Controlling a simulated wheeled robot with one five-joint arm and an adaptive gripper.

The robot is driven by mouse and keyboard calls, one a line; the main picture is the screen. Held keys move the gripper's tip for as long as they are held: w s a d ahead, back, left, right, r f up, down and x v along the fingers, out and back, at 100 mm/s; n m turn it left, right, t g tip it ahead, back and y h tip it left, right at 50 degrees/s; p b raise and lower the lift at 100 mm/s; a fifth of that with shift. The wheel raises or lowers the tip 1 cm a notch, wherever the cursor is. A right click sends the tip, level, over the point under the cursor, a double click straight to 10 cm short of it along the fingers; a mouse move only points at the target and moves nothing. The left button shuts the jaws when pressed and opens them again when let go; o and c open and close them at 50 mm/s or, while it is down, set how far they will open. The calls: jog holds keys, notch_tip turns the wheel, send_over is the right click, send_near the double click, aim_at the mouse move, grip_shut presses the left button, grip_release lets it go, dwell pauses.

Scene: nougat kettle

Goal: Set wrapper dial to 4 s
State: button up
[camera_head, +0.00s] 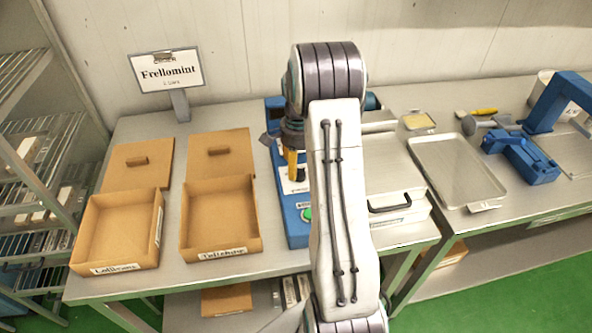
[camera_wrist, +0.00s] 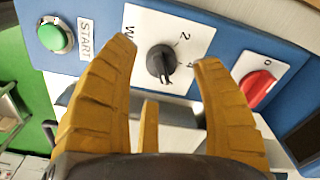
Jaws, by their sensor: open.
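The wrapper dial is a black knob (camera_wrist: 161,62) on a white plate with a "2" and a partly hidden "4" in the wrist view. Its pointed end looks turned toward the bottom of that picture; I cannot tell exactly which mark it meets. My gripper (camera_wrist: 166,52) is open, with one yellow finger on each side of the knob. I cannot tell whether either finger touches it. In the head view my gripper (camera_head: 292,165) points down over the blue wrapper machine (camera_head: 296,236), and my arm hides much of the machine.
A green START button (camera_wrist: 55,37) and a red knob (camera_wrist: 258,86) flank the dial. Open cardboard boxes (camera_head: 160,228) stand left of the machine. A grey case with a black handle (camera_head: 389,202) and a metal tray (camera_head: 455,172) lie to the right.

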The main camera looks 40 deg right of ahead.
aim_at(298, 171)
jog(key=shift+f, duration=1.75)
jog(key=c, duration=1.2)
